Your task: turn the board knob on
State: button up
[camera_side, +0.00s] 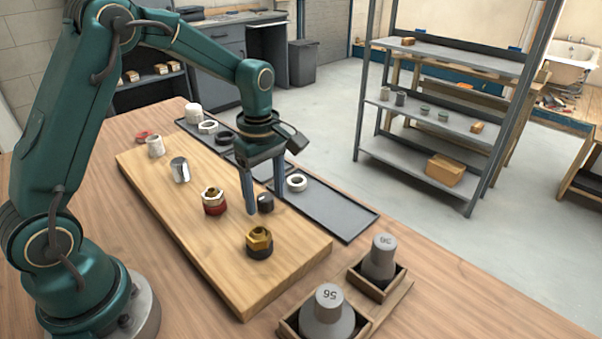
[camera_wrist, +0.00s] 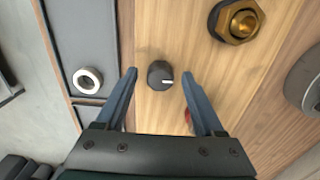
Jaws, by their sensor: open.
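The black board knob (camera_side: 265,202) stands near the far long edge of the wooden board (camera_side: 187,232). In the wrist view the knob (camera_wrist: 160,74) has a white pointer line on its face, pointing to the right. My gripper (camera_side: 266,203) points down over the board at the knob. In the wrist view my gripper (camera_wrist: 158,74) is open, with one finger on each side of the knob and a visible gap to both. I cannot tell exactly how high the fingertips are above the board.
A dark tray (camera_side: 325,208) with a white ring (camera_side: 296,182) lies behind. Grey weights (camera_side: 380,257) sit in wooden boxes at front right.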

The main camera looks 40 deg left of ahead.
jog(key=shift+c, duration=0.3)
grip_shut()
jog(key=shift+m, duration=0.3)
jog(key=m, duration=0.3)
jog(key=shift+m, duration=0.4)
jog(key=m, duration=0.9)
jog(key=shift+m, duration=2.3)
